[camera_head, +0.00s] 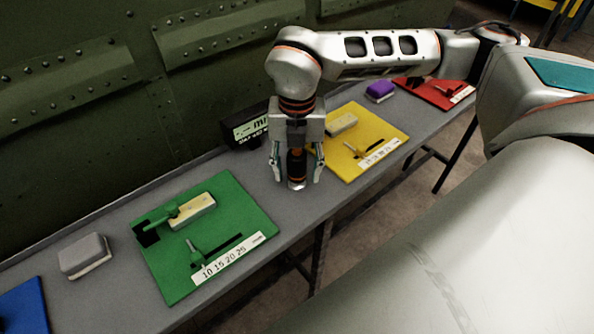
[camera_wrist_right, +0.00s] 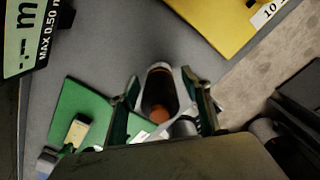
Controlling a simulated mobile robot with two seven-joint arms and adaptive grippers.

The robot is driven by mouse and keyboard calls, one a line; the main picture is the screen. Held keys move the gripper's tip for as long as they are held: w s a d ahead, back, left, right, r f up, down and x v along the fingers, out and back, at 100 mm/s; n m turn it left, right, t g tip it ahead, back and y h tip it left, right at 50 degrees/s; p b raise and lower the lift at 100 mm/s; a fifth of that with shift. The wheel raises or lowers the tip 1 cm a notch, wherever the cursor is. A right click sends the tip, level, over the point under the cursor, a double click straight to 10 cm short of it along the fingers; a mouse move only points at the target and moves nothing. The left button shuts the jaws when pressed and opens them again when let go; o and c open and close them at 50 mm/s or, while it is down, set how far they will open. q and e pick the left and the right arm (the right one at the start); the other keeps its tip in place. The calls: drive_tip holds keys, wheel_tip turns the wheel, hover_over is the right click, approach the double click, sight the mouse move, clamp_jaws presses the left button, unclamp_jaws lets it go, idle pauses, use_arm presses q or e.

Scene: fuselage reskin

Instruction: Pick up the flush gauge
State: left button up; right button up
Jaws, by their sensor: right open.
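The flush gauge appears to be the small upright cylinder (camera_head: 296,165), black with orange bands and a pale foot, on the grey bench between the green and yellow boards. My right gripper (camera_head: 298,176) points down over it, open, with one finger on each side. In the right wrist view the gauge (camera_wrist_right: 159,94) shows its dark body and orange part between the spread fingers (camera_wrist_right: 161,82). I cannot tell whether its foot touches the bench. My left gripper is not in view.
A black readout box (camera_head: 249,126) stands behind the gripper. A green board (camera_head: 245,200) with a block and tools lies left, a yellow board (camera_head: 385,125) right. A grey block (camera_head: 84,254), purple block (camera_head: 380,90) and red board (camera_head: 440,92) lie further out. A riveted green wall (camera_head: 90,130) rises behind.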

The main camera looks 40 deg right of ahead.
drive_tip(key=c, duration=1.2)
